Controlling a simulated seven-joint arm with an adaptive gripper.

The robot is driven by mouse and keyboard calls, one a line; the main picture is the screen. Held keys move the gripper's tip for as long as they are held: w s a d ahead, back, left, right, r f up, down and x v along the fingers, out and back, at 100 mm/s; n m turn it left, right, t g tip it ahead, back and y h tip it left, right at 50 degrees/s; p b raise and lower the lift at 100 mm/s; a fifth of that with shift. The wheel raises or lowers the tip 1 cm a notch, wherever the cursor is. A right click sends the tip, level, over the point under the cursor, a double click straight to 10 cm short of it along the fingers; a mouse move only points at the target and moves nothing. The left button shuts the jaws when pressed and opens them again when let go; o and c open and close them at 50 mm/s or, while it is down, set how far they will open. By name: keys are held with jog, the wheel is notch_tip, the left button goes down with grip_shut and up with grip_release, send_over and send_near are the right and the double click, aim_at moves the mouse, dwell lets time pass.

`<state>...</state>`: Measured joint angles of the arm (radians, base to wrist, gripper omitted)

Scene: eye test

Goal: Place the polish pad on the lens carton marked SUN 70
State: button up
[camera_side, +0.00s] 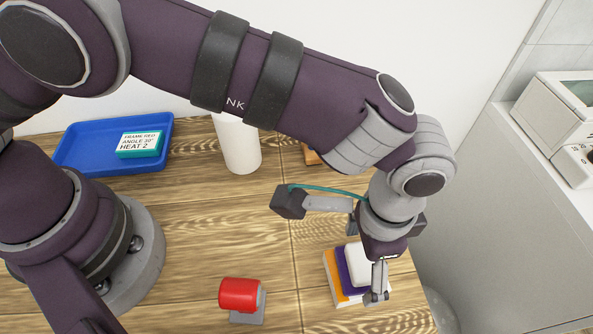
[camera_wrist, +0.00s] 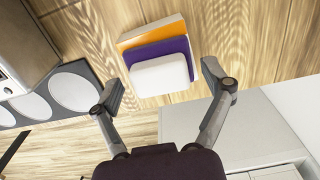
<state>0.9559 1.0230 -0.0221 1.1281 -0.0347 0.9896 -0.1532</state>
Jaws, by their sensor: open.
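A white rounded block (camera_side: 357,258), which looks like the polish pad, lies on top of a small stack on the table at the lower right in the side view. Beneath it are a purple flat piece (camera_side: 345,268) and an orange-topped box (camera_side: 332,272). The white block (camera_wrist: 160,75), purple piece (camera_wrist: 155,49) and orange box (camera_wrist: 152,32) also show in the wrist view. No SUN 70 mark is readable on them. My gripper (camera_side: 366,264) is open over the stack. In the wrist view its fingertips (camera_wrist: 164,82) stand apart, one either side of the white block.
A blue tray (camera_side: 75,160) holds a teal carton (camera_side: 140,144) labelled FRAME RED, ANGLE 20°, HEAT 2. A white cup (camera_side: 239,150) stands mid-back. A red cylinder (camera_side: 240,294) rests on a grey stand. A grey cabinet (camera_side: 490,210) adjoins the table's right. The table's middle is clear.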

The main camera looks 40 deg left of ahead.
aim_at(362, 259)
notch_tip(362, 259, up, 12)
jog(key=w+a+r+n+t+h, duration=0.1)
jog(key=w+a+r+n, duration=0.1)
jog(key=a+r, duration=0.35)
jog(key=w+a+r+n+t, duration=0.1)
jog(key=w+a+r+n, duration=0.1)
jog(key=a, duration=0.6)
jog(key=s+a+f+n+t, duration=0.1)
jog(key=s+a+n, duration=0.1)
jog(key=a, duration=0.5)
jog(key=s+a+f+n+t+y, duration=0.1)
jog(key=s+a+n+t, duration=0.1)
jog(key=s+a, duration=0.3)
jog(key=a+n, duration=0.1)
jog(key=a, duration=0.2)
jog(key=shift+f+t, duration=0.25)
jog(key=shift+t, duration=0.05)
